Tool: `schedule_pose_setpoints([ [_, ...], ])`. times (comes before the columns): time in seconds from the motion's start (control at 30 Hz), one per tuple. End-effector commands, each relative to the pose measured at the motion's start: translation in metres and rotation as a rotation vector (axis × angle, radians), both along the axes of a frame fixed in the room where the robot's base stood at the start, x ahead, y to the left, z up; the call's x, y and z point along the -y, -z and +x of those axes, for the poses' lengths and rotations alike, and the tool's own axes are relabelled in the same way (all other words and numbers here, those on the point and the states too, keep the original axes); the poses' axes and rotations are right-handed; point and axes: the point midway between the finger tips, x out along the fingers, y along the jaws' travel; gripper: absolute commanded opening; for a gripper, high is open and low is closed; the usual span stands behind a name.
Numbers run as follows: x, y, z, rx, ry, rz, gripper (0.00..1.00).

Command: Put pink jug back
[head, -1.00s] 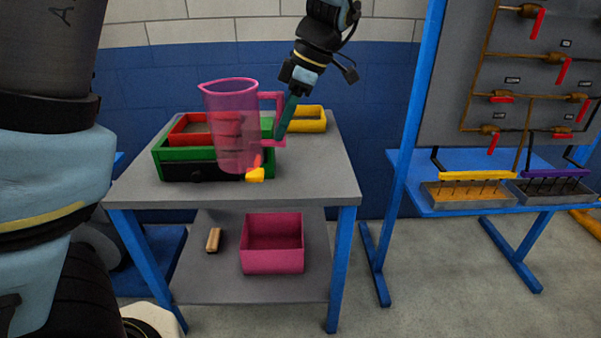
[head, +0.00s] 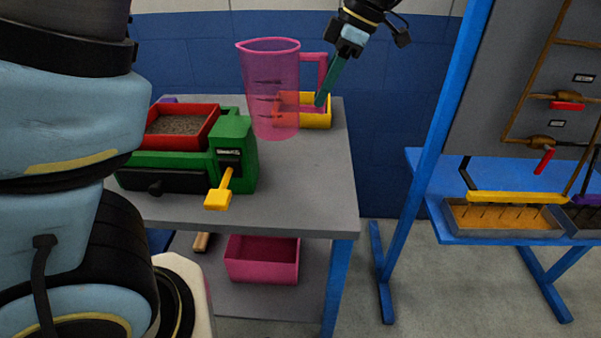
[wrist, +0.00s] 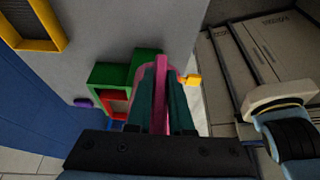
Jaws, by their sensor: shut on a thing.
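The pink see-through jug (head: 268,85) is upright over the right back part of the grey table (head: 310,190), its handle to the right. My gripper (head: 321,100) is shut on the jug's handle. In the wrist view, my gripper (wrist: 161,95) has the pink handle (wrist: 160,70) between its teal fingers, and they hide most of the jug. I cannot tell whether the jug's base touches the table or hangs just above it.
A green machine (head: 233,140) with a red tray (head: 214,123) and yellow lever (head: 219,196) stands left of the jug. A yellow bin (head: 318,121) is partly behind the jug. A pink bin (head: 262,280) sits on the lower shelf. The table's front right is clear.

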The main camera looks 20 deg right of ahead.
Motion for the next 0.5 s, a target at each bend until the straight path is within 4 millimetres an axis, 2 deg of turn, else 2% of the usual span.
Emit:
schedule_pose_setpoints([
  [0.4,-0.002,0.099,0.0,-0.002,-0.001,0.006,0.0],
  [0.5,-0.002,0.117,-0.001,-0.002,-0.001,0.004,0.0],
])
